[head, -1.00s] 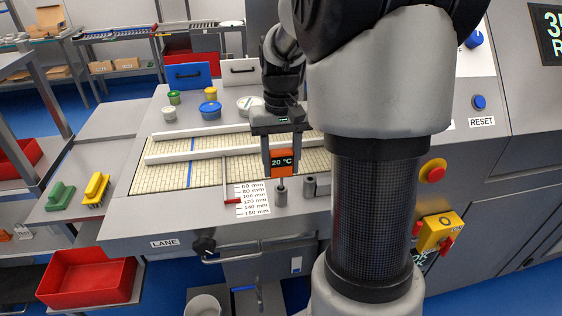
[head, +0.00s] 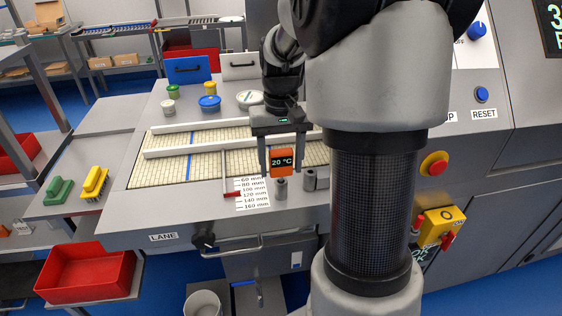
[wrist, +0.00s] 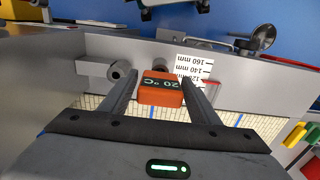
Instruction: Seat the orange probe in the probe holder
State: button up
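The orange probe (head: 281,158), with a "20 °C" display, stands upright on the small grey cylindrical probe holder (head: 281,190). Its body sits right at the holder's top and no stem shows between them. My gripper (head: 282,174) is open around the probe, with one finger on each side. In the wrist view, gaps show between both fingers and the orange probe (wrist: 161,94). The holder (wrist: 159,68) is mostly hidden behind the probe there.
A printed millimetre scale (head: 252,196) and a red-tipped rod (head: 232,194) lie to the left. White rails (head: 200,150) cross the gridded lane behind. Green and yellow brushes (head: 94,182) sit far left.

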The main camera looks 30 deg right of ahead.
jog(key=shift+o, duration=0.6)
notch_tip(320, 180, up, 18)
jog(key=p, duration=0.2)
jog(key=shift+f, duration=0.25)
jog(key=shift+p, duration=0.3)
jog(key=s+a+r+n+t+p, duration=0.2)
jog(key=s+a+t+p, duration=0.3)
jog(key=s+a, duration=0.7)
jog(key=s+n+p, duration=0.1)
jog(key=s+p, duration=0.1)
jog(key=s, duration=0.2)
jog(key=shift+s+a+r+t, duration=0.15)
jog(key=shift+s+a+t, duration=0.1)
jog(key=shift+t, duration=0.05)
